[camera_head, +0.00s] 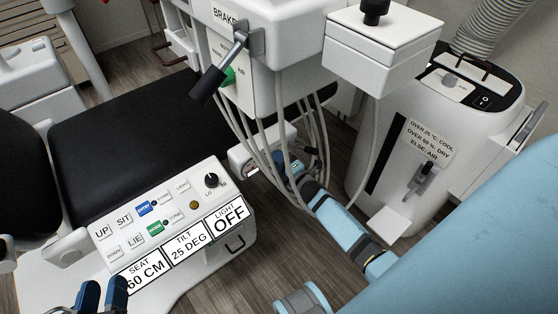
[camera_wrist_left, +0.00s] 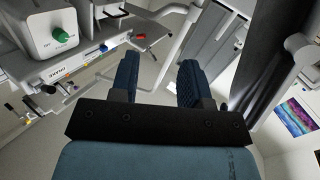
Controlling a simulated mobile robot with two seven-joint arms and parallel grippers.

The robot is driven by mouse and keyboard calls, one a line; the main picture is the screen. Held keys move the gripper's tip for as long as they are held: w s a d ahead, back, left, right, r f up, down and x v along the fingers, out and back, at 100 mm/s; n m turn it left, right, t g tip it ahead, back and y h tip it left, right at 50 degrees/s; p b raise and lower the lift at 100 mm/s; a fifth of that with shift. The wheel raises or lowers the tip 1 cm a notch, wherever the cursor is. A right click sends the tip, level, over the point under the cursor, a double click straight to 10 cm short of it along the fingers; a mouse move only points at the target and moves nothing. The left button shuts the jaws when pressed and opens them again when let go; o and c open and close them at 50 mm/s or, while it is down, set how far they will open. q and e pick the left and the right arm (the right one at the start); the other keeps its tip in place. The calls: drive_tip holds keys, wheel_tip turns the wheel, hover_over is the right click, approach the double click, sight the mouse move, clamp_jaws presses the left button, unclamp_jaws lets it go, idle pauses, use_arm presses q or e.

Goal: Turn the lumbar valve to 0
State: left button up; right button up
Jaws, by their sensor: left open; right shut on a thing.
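My right gripper (camera_head: 292,167) reaches in from the lower right, under the hanging hoses beside the chair. It is shut on a small part at a white unit (camera_head: 245,157) on the chair's side. I take this part to be the lumbar valve; hoses and the gripper cover most of it, and its label and setting cannot be read. My left gripper (camera_head: 102,296) is open and empty at the bottom left, in front of the chair's button panel. Its two dark blue fingers also show apart in the left wrist view (camera_wrist_left: 158,78).
The button panel (camera_head: 102,251) reads SEAT 60 CM, TILT 25 DEG, LIGHT OFF. A white delivery unit (camera_head: 285,70) with a brake lever (camera_head: 222,72) and green knob (camera_head: 229,77) hangs above its hoses (camera_head: 285,125). A white machine (camera_head: 395,182) stands at right.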

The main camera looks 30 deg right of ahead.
use_arm(q)
drive_tip(key=shift+a, duration=0.1)
use_arm(e)
drive_tip(key=o, duration=0.9)
use_arm(q)
drive_tip(key=f+p, duration=0.1)
drive_tip(key=s+a+f+g+y, duration=0.1)
drive_tip(key=f, duration=0.1)
drive_tip(key=a+f+g+p, duration=0.1)
drive_tip(key=f, duration=0.1)
drive_tip(key=shift+s+y+p, duration=0.15)
drive_tip(key=shift+y+p, duration=0.15)
drive_tip(key=shift+p, duration=0.05)
use_arm(e)
drive_tip(key=s, duration=0.9)
drive_tip(key=s+d, duration=0.1)
drive_tip(key=s, duration=0.3)
drive_tip(key=shift+s, duration=0.4)
use_arm(q)
drive_tip(key=shift+a+r, duration=0.1)
drive_tip(key=shift+r, duration=0.1)
